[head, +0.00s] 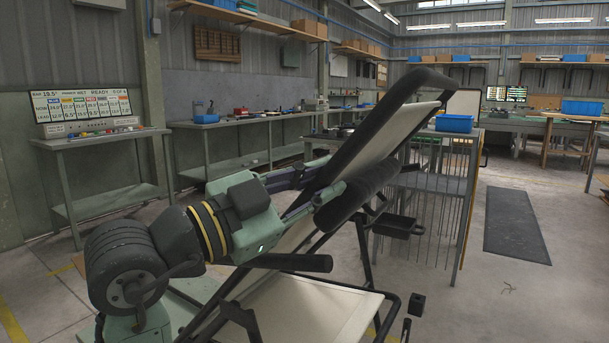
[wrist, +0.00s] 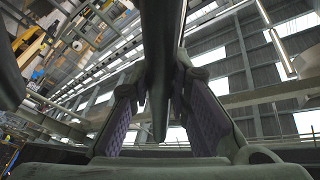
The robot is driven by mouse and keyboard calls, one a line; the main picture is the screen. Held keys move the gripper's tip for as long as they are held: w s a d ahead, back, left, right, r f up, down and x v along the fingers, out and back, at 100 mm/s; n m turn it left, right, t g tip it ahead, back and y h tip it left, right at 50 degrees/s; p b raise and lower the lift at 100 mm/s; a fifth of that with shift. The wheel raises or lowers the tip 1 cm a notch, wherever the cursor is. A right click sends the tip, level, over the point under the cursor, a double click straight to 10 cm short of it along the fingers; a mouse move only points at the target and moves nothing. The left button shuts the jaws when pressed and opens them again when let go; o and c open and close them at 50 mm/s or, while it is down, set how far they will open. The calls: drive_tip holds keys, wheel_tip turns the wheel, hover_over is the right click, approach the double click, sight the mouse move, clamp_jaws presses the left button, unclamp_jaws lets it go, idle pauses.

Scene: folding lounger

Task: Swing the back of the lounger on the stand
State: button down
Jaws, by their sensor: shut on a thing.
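The lounger's back (head: 372,118) is a black tubular frame with a cream panel. In the head view it stands raised and tilted, its top toward the upper right, with a dark padded roll (head: 357,194) across it. The cream seat panel (head: 310,306) lies low in front. My gripper (head: 312,188) is at the left side of the back, partly hidden by my arm. In the wrist view my gripper (wrist: 160,95) has its two purple-padded fingers on either side of a dark frame bar (wrist: 157,45), shut on it. The stand is not clearly distinguishable from the lounger's lower frame.
A wire-sided bench (head: 425,180) with a blue bin (head: 454,123) stands close behind the lounger. A side table with a display board (head: 84,106) is at the left. A dark mat (head: 515,225) lies on open floor at the right.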

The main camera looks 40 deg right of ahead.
drive_tip(key=shift+s+d+f, duration=0.15)
drive_tip(key=shift+s+f, duration=0.25)
drive_tip(key=shift+s, duration=0.1)
drive_tip(key=c, duration=1.5)
unclamp_jaws()
drive_tip(key=a, duration=0.4)
drive_tip(key=a+f, duration=0.1)
drive_tip(key=a, duration=0.3)
drive_tip(key=a+f, duration=0.1)
drive_tip(key=a, duration=0.2)
drive_tip(key=shift+w+a, duration=0.3)
drive_tip(key=shift+a, duration=0.1)
